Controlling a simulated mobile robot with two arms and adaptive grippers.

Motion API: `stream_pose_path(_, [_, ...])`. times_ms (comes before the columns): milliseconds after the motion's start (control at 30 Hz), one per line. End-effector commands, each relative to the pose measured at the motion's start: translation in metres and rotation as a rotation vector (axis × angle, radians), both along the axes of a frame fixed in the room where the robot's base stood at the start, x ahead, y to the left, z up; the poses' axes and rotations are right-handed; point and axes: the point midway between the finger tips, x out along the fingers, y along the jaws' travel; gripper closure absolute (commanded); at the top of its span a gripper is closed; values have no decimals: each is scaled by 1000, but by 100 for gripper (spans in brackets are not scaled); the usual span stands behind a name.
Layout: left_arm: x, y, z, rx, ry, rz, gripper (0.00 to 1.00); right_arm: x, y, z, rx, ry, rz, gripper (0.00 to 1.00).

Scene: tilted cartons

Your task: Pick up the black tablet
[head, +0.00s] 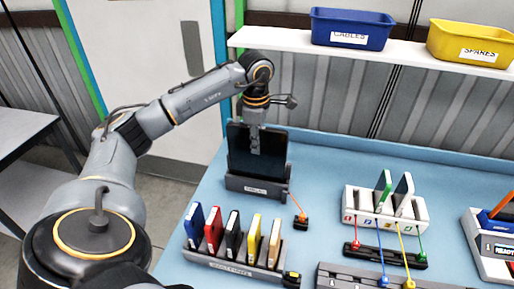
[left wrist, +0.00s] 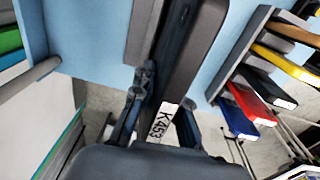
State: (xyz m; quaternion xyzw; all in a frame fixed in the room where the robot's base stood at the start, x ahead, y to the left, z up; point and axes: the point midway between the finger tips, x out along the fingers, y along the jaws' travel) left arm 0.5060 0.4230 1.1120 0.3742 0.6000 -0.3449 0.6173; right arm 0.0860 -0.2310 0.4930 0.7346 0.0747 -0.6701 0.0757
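The black tablet (head: 275,155) stands upright in a dark dock (head: 258,188) on the blue table in the head view. My left gripper (head: 255,143) points down at the tablet, with one finger in front of the screen. In the left wrist view the two fingers (left wrist: 163,112) lie either side of a dark strip bearing a white K453 label (left wrist: 161,120). Whether they press on it cannot be told, and the far finger is hidden in the head view. My right gripper is not in view.
A rack (head: 232,262) of several coloured cartons stands in front of the dock. A small black block (head: 301,222) with an orange cable is at its right. A white rack (head: 385,215) with coloured cables stands farther right. A shelf (head: 290,40) with blue and yellow bins is above.

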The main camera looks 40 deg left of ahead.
Motion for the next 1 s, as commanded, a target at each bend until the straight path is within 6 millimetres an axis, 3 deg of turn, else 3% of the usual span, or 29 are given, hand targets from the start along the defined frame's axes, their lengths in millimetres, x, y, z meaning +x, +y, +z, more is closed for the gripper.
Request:
stream_pose_path(467, [1,0,8,-1,-5,1,100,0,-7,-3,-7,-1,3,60])
stream_pose_path(900, [-2,-2,73,-2,-8,1,100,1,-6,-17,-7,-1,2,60])
stream_pose_path(1000, [-18,-9,70,3,-4,-3,100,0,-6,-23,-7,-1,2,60])
